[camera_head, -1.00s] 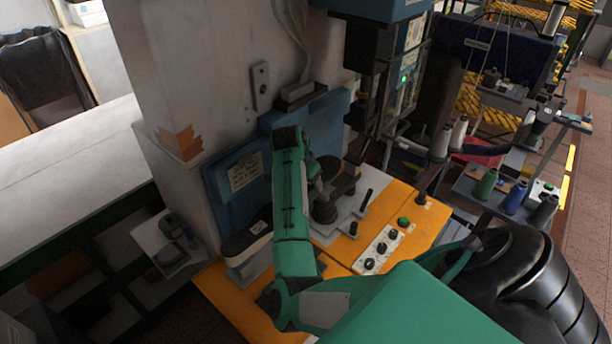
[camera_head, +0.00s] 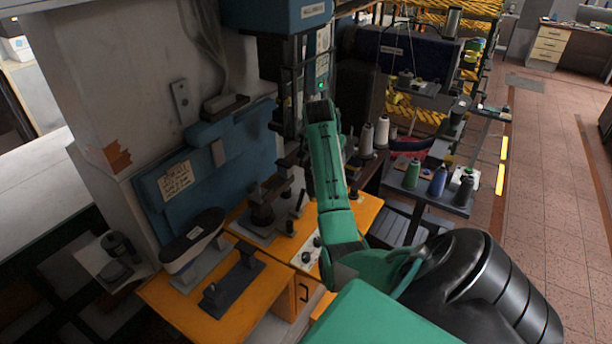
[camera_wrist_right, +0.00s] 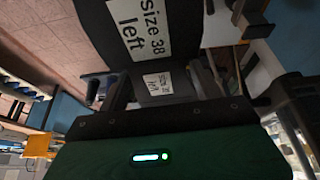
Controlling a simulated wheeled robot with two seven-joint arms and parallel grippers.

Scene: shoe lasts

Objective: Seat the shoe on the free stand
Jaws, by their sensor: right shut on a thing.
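My right gripper (camera_wrist_right: 158,88) is shut on a dark shoe (camera_wrist_right: 96,18) whose white label reads "size 38 left". In the head view my green right arm hides this gripper and the shoe. A bare dark stand (camera_head: 233,287), with a flat base and two short uprights, sits on the orange worktop at the lower left of the head view. Left of it, another dark shoe (camera_head: 190,243) with a small label rests on its own stand. My left gripper is not in view.
A fixture with a round post (camera_head: 264,212) stands behind the bare stand, on the orange worktop (camera_head: 166,306). A blue panel (camera_head: 240,150) and a pillar rise behind. Thread spools (camera_head: 437,181) stand on a shelf to the right, and open floor (camera_head: 545,190) lies beyond.

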